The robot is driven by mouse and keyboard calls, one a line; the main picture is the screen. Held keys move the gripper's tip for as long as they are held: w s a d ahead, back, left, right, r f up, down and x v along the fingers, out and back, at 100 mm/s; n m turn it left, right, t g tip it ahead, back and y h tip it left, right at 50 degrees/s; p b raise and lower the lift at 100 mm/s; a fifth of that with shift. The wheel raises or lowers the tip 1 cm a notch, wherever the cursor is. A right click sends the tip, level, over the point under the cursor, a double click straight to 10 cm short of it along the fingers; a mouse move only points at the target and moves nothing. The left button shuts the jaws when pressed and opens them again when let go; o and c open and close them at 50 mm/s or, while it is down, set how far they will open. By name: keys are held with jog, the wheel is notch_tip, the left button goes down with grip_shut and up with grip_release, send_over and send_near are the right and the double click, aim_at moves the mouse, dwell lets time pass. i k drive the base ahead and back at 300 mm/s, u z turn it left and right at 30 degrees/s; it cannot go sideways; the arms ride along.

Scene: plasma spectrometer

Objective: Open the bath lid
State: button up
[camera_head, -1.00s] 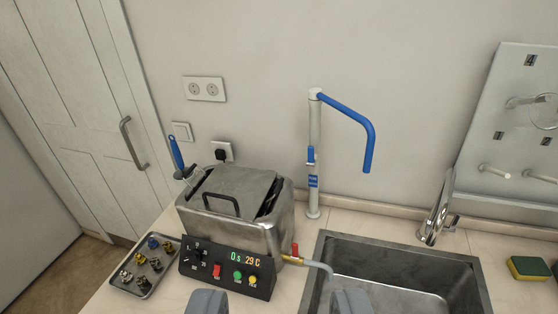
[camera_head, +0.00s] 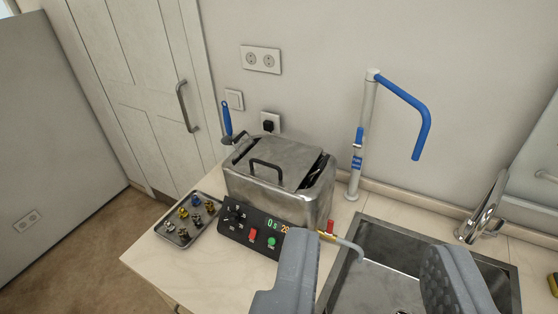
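The bath (camera_head: 290,204) is a metal box with a black control panel (camera_head: 256,228) on its front. Its metal lid (camera_head: 284,156) lies on top, seemingly closed, with a dark gap along its right side. A black handle (camera_head: 267,165) arches over the front part of the lid. My gripper (camera_head: 370,268) is open and empty in the lower part of the view, in front of and to the right of the bath. Its two grey fingers are wide apart, and neither touches the bath or lid.
A tray of small parts (camera_head: 189,221) lies left of the bath. A blue-handled tool (camera_head: 227,120) stands at its back left. A white post with a blue arm (camera_head: 366,130) stands to its right. A sink (camera_head: 372,240) with a faucet (camera_head: 482,211) is on the right. A hose (camera_head: 349,245) leaves the bath.

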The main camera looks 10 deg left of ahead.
aim_at(284, 163)
jog(key=z, duration=2.85)
jog(key=k, duration=1.1)
jog(key=u, duration=1.8)
jog(key=i, duration=0.95)
jog(key=u, duration=0.05)
